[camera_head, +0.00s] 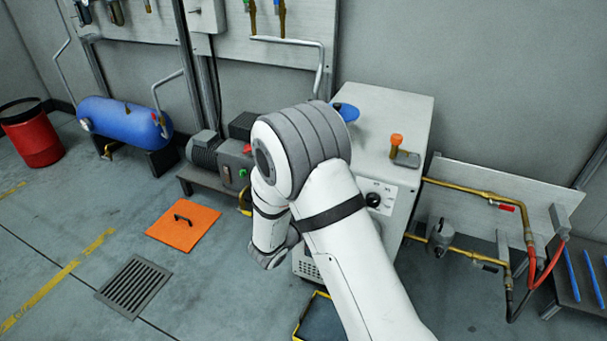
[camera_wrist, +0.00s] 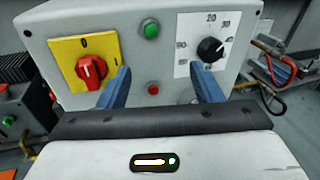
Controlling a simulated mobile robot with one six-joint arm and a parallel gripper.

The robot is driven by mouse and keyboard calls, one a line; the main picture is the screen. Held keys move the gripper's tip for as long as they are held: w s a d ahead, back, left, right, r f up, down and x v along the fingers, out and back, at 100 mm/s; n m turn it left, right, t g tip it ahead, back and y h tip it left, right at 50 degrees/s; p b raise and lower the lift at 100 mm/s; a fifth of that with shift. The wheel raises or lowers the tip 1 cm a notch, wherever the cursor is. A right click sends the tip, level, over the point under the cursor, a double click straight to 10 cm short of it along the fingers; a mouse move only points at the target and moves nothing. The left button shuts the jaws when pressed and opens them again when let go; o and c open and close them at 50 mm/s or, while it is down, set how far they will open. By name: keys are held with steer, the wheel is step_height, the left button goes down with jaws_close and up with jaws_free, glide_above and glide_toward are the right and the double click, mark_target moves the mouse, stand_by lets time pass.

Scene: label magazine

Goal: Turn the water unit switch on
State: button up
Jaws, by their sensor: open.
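The water unit is a pale grey cabinet (camera_head: 395,112) in the middle of the head view, partly hidden by my arm. In the wrist view its front panel (camera_wrist: 150,63) carries a red rotary switch (camera_wrist: 91,68) on a yellow plate (camera_wrist: 73,49) marked 0 at the top. The switch handle is tilted, and the other mark on the plate is hard to read. My gripper (camera_wrist: 160,85) is open and empty, with blue fingers in front of the panel. The left finger is just right of the red switch. Whether it touches is unclear. In the head view the gripper is hidden.
The panel also has a green button (camera_wrist: 150,29), a red lamp (camera_wrist: 153,88) and a black dial (camera_wrist: 210,48) behind the right finger. Brass pipes (camera_head: 470,190) run to the right of the cabinet. A motor unit (camera_head: 225,160) stands to its left.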

steer(key=w+a+f+n+t+y+p, duration=0.1)
steer(key=a+f+n+t+y, duration=0.15)
steer(key=a+n+y, duration=0.4)
steer(key=w, duration=0.2)
steer(key=w+d+m+h, duration=0.1)
steer(key=w, duration=0.2)
steer(key=w+h+b, duration=0.1)
steer(key=w, duration=0.1)
steer(key=shift+w+d+r+m+t+h, duration=0.15)
steer(key=shift+r+m+t+h, duration=0.1)
steer(key=shift+r, duration=0.15)
steer(key=c, duration=1)
